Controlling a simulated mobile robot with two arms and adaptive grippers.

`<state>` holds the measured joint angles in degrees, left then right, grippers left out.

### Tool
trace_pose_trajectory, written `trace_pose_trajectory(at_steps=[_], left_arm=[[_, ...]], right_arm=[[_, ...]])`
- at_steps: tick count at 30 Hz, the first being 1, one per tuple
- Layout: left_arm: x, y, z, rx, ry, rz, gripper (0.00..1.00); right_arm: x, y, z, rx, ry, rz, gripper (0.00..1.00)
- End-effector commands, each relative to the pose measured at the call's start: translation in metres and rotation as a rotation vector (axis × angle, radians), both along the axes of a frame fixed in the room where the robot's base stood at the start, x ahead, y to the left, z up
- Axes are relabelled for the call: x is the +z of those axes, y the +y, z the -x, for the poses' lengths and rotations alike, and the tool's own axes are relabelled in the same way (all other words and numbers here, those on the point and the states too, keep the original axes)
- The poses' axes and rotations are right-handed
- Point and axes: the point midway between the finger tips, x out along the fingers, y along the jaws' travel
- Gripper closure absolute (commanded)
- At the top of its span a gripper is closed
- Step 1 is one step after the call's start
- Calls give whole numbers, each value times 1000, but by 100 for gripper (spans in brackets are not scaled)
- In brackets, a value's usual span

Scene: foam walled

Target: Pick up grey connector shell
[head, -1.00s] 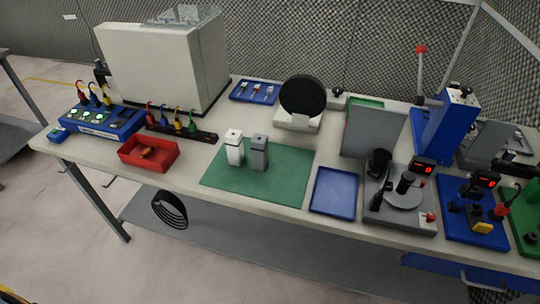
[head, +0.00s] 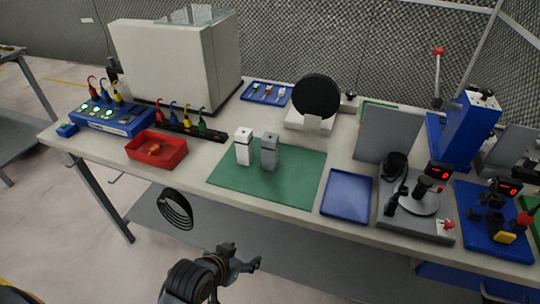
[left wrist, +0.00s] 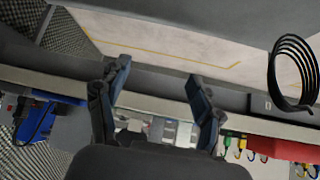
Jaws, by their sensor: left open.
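The grey connector shell (head: 270,152) stands upright on the green mat (head: 305,180) in the head view. A similar white shell (head: 243,147) stands close to its left. My left gripper (head: 243,258) is low in the head view, in front of the table's front edge and well apart from both shells. It is open and empty. In the left wrist view its two fingers (left wrist: 160,88) are spread apart, and small pale shapes between them are too unclear to name. My right gripper is not in view.
A red bin (head: 157,150) stands left of the mat and an empty blue tray (head: 347,195) right of it. A grey fixture (head: 412,215) stands further right. A black coil (head: 175,208) hangs at the front edge. The mat's front part is clear.

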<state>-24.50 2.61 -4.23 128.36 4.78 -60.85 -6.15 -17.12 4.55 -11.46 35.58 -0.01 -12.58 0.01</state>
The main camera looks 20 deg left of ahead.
Motion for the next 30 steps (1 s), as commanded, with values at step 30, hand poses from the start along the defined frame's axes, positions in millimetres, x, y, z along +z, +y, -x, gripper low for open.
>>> trace_pose_trajectory(at_steps=[30], left_arm=[[154, 20, -217, 142, -816, 92, 34]], right_arm=[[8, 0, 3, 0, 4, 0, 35]])
